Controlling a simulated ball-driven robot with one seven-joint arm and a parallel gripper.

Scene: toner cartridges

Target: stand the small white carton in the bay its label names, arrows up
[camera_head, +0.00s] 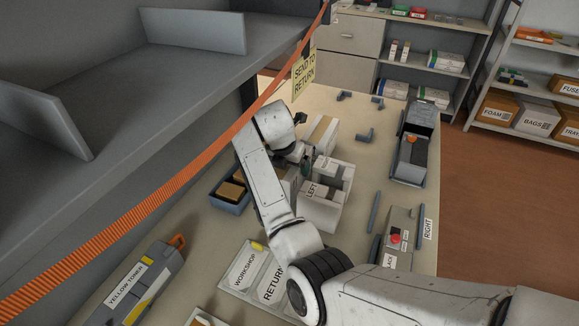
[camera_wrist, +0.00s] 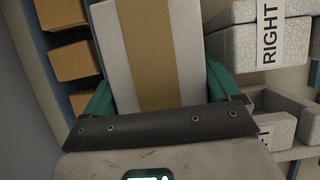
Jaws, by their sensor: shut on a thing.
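The small white carton with a tan stripe (camera_head: 322,133) is between the jaws of my gripper (camera_head: 301,154), beyond the white bays. In the wrist view the carton (camera_wrist: 152,55) fills the middle, and the green fingers of my gripper (camera_wrist: 160,95) press on its two sides. I cannot see its arrows or a bay name on it. A white speckled bay labelled LEFT (camera_head: 322,212) stands on the table in front of my gripper. A white speckled bay labelled RIGHT (camera_wrist: 236,46) is beside the carton in the wrist view.
A blue-grey tray with brown boxes (camera_head: 226,206) lies left of my arm. A yellow toner cartridge (camera_head: 135,285) and a sorting board marked WORKSHOP and RETURN (camera_head: 250,272) are nearer. A grey machine (camera_head: 412,150) stands at right. An orange strap (camera_head: 170,190) crosses the view.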

